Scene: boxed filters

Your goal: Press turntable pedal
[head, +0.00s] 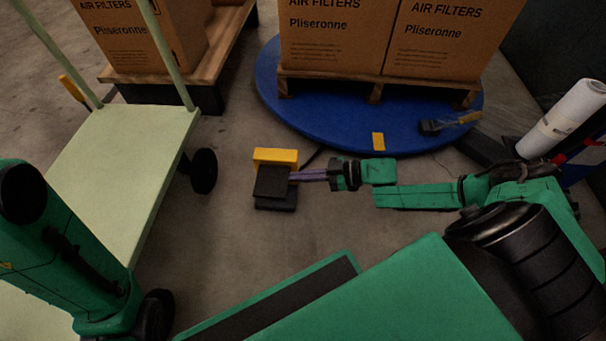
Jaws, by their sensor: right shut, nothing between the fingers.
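The turntable pedal (272,182) is a small black block with a yellow back part. It sits on the floor in front of the blue turntable (335,132). My right gripper (296,176) reaches in from the right with its fingers shut and empty. The fingertips are at the pedal's right side and overlap it in the picture; I cannot tell whether they touch it. Of my left arm only a link shows at the lower left; its gripper is out of view.
Air filter boxes (330,45) stand on a pallet (375,88) on the turntable. A brush-like tool (450,124) lies at its right edge. A pale green cart (118,160) stands left, a white roll (565,118) right. Bare floor surrounds the pedal.

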